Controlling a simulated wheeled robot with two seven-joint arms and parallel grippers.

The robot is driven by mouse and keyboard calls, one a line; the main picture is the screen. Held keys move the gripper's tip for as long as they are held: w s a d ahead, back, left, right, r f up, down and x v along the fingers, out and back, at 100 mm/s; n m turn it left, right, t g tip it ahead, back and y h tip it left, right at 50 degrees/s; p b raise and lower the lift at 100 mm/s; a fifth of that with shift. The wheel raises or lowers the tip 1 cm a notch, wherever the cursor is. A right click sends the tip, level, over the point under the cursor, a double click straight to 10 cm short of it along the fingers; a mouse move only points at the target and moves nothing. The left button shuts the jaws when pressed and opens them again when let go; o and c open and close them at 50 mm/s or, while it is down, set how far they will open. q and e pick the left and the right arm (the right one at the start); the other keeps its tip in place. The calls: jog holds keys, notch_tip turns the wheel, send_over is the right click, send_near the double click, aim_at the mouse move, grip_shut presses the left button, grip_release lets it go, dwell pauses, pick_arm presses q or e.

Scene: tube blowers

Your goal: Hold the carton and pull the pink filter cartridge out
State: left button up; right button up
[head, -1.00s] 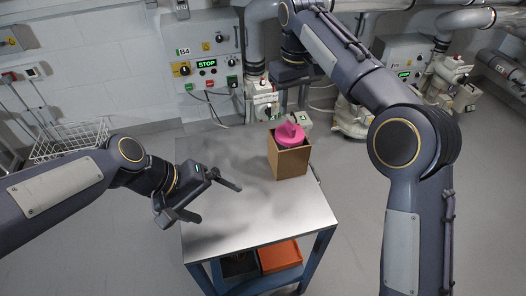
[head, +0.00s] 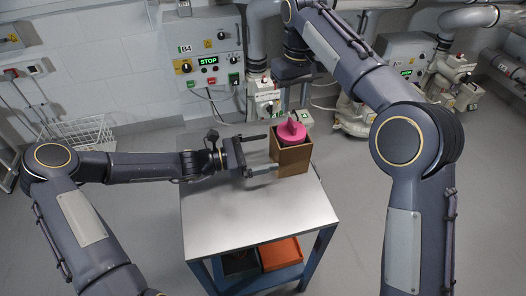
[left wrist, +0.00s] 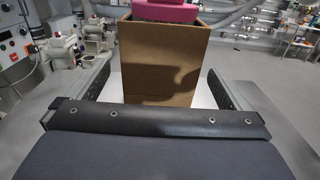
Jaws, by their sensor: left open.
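The brown open-topped carton (head: 292,159) stands upright at the back right of the metal table. The pink filter cartridge (head: 291,132) sits in it, with its round top and raised handle above the rim. My left gripper (head: 271,153) is open at the carton's left side. In the left wrist view the carton (left wrist: 163,65) stands ahead between the two spread fingers (left wrist: 158,80), with a gap to the palm, and the pink cartridge (left wrist: 165,12) is cut off at the top. My right gripper (head: 292,92) hangs above the cartridge, apart from it; its finger opening is unclear.
The metal table (head: 240,215) is bare in front of the carton. An orange bin (head: 280,253) sits on the shelf below. A control panel (head: 208,50) and pipes line the back wall. A wire basket (head: 85,130) is at the left.

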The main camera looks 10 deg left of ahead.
aim_at(290, 147)
pick_arm(q)
jog(key=x, duration=0.8)
jog(key=shift+f, duration=0.1)
jog(key=shift+c, duration=0.4)
jog(key=c, duration=0.9)
